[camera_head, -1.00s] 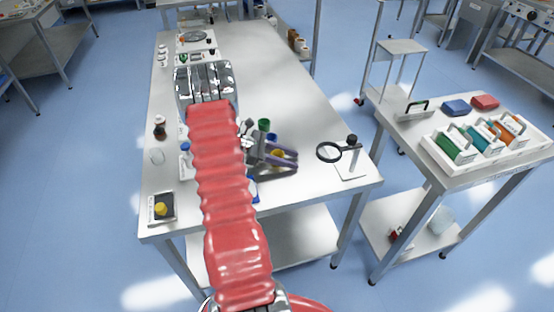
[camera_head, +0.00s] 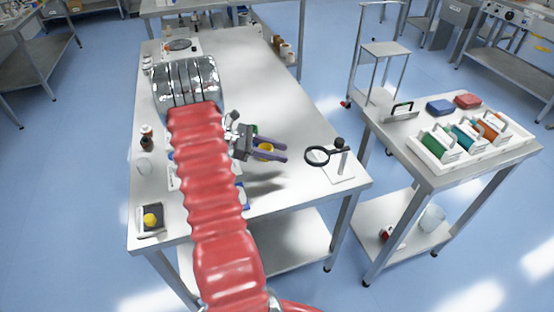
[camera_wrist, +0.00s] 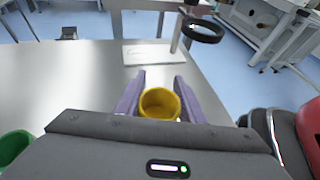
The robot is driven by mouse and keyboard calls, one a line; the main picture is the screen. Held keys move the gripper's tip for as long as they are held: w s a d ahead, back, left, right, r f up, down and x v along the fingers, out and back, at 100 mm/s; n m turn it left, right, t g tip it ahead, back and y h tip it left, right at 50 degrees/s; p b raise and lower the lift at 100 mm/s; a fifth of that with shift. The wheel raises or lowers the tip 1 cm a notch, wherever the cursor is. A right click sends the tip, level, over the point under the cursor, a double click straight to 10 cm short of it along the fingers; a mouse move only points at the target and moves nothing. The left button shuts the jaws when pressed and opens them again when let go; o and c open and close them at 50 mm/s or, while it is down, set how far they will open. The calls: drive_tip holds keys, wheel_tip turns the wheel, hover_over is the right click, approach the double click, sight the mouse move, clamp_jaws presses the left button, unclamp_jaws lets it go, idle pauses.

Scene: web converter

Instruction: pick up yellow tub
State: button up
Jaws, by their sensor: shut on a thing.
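The yellow tub (camera_wrist: 160,103) is held between the two purple fingers of my gripper (camera_wrist: 158,90) in the wrist view. Its open top faces the wrist camera. In the head view the yellow tub (camera_head: 264,149) shows between the purple fingers of my gripper (camera_head: 276,151), over the table's front half. A shadow lies on the table below and in front of the gripper. The tub's lower part is hidden by my gripper in the wrist view.
A green tub (camera_wrist: 12,146) stands at the left of the wrist view. A magnifier (camera_head: 318,156) on a stand with a white base is just right of my gripper. A small yellow item (camera_head: 150,219) lies on a dark pad at the table's front left corner.

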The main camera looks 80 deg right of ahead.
drive_tip(key=shift+r, duration=2.15)
